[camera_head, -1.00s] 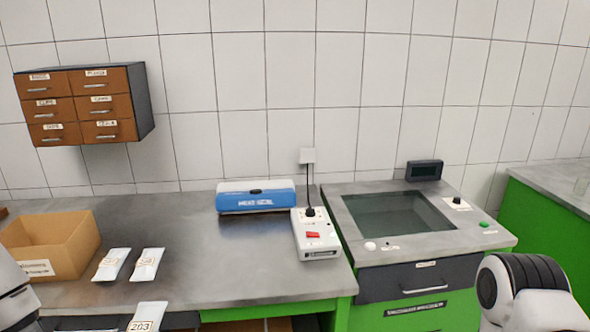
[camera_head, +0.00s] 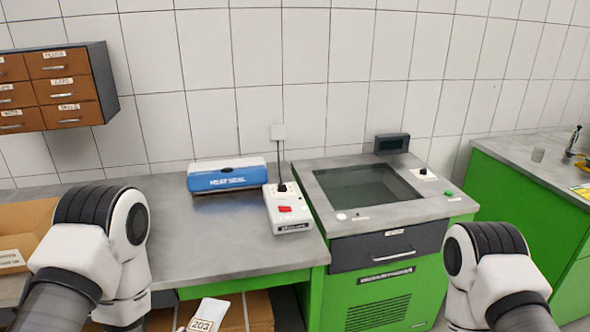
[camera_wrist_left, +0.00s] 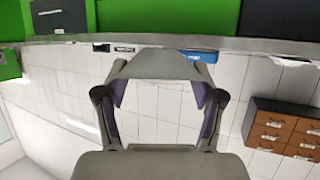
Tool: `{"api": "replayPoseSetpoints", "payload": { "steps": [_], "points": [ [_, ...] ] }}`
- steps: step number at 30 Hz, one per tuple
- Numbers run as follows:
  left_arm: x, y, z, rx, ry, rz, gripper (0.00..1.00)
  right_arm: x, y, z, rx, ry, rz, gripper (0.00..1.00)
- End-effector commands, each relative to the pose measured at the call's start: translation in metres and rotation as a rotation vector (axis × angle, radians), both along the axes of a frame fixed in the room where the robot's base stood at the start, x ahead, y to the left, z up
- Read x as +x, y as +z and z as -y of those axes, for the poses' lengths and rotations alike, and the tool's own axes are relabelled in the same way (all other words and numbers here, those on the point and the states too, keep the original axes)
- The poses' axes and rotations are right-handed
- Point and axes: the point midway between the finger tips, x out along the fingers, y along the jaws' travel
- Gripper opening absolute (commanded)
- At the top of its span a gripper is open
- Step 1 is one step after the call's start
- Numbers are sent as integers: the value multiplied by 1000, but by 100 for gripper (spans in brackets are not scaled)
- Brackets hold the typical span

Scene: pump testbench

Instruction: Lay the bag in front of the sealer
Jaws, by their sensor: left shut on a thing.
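The blue and white heat sealer (camera_head: 228,178) stands near the back of the grey bench; part of its blue body shows in the left wrist view (camera_wrist_left: 200,56). A white bag labelled 203 (camera_head: 205,316) is at the bottom of the head view, below the bench's front edge and cut off by the frame. My left gripper (camera_wrist_left: 160,90) is shut on the bag, whose grey-looking back (camera_wrist_left: 160,66) spans between the fingers in the left wrist view. The left fingers are not visible in the head view. My right arm shows at the right, but its gripper is out of view.
A white switch box (camera_head: 288,209) stands right of the sealer. A glass-topped unit (camera_head: 368,190) adjoins the bench. A cardboard box (camera_head: 25,218) and wall drawers (camera_head: 62,88) are at left. The bench surface (camera_head: 215,240) before the sealer is clear.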

Motion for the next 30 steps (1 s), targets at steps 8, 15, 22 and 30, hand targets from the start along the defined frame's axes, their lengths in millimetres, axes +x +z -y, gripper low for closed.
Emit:
{"api": "replayPoseSetpoints", "payload": {
  "steps": [8, 15, 22, 30],
  "points": [
    [11, 0, 23, 1, 106, 4, 25, 0, 0, 0, 0, 0, 0, 40],
    [12, 0, 17, 0, 174, 2, 25, 0, 0, 0, 0, 0, 0, 40],
    [12, 0, 17, 0, 173, 1, 25, 0, 0, 0, 0, 0, 0, 40],
    [12, 0, 17, 1, 172, 1, 25, 0, 0, 0, 0, 0, 0, 40]
  ]
}}
